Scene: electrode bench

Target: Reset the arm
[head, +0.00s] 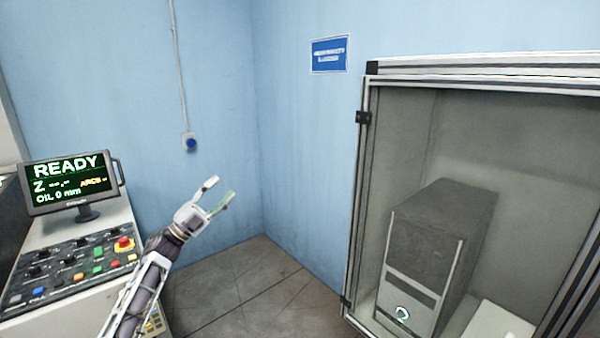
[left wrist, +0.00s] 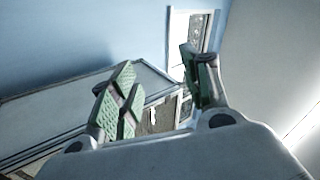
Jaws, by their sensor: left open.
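My left arm (head: 148,285) comes in from the lower left of the head view, raised beside the control console. My left gripper (head: 221,195) is open and empty in the air, in front of the blue wall corner. Its two fingers with green pads also show apart in the left wrist view (left wrist: 162,95), with nothing between them. My right gripper is not in view.
A control console (head: 75,262) with buttons and a monitor (head: 70,184) reading READY stands at left. A framed glass cabinet (head: 358,200) holding a dark computer-like unit (head: 430,240) stands at right. Floor (head: 240,285) between them looks clear. A blue sign (head: 329,54) hangs on the wall.

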